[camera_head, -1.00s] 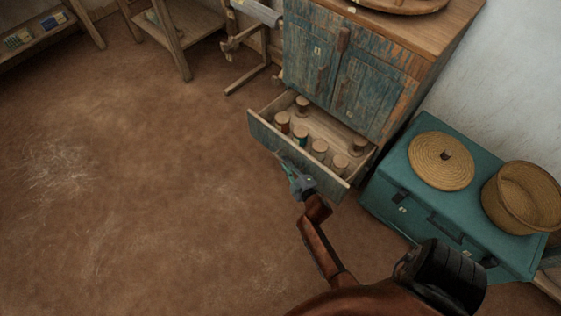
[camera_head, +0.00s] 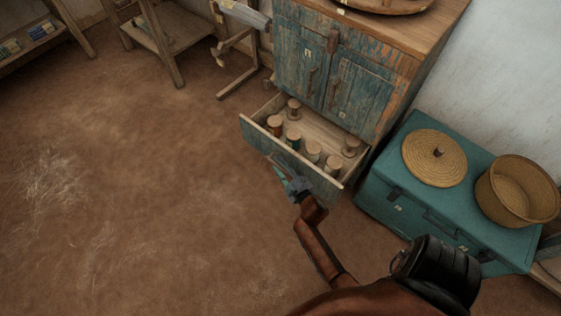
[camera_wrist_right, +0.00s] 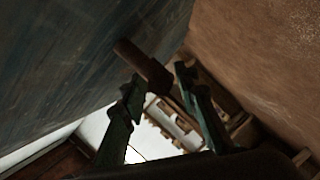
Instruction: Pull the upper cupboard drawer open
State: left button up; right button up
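The upper cupboard drawer (camera_head: 290,160) stands pulled out below the blue-green doors of the wooden cupboard (camera_head: 345,75). Several spools (camera_head: 294,137) stand inside it. My right gripper (camera_head: 281,178) is at the outside of the drawer front, near its middle. In the right wrist view, the fingers of my right gripper (camera_wrist_right: 158,78) are spread apart. The wooden drawer handle (camera_wrist_right: 143,66) reaches to the gap between the fingertips, and no firm grip on it shows. The drawer front (camera_wrist_right: 70,70) fills the left of that view. My left gripper is not in view.
A teal chest (camera_head: 395,195) with a woven lid (camera_head: 434,158) and a basket (camera_head: 518,190) stands right of the cupboard, close to the drawer. A wooden stand (camera_head: 240,50) is at the cupboard's left. The earthen floor (camera_head: 130,210) in front is clear.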

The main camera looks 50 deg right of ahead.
notch_tip(320, 180, up, 9)
dwell(0.4)
jog(key=shift+f, duration=0.1)
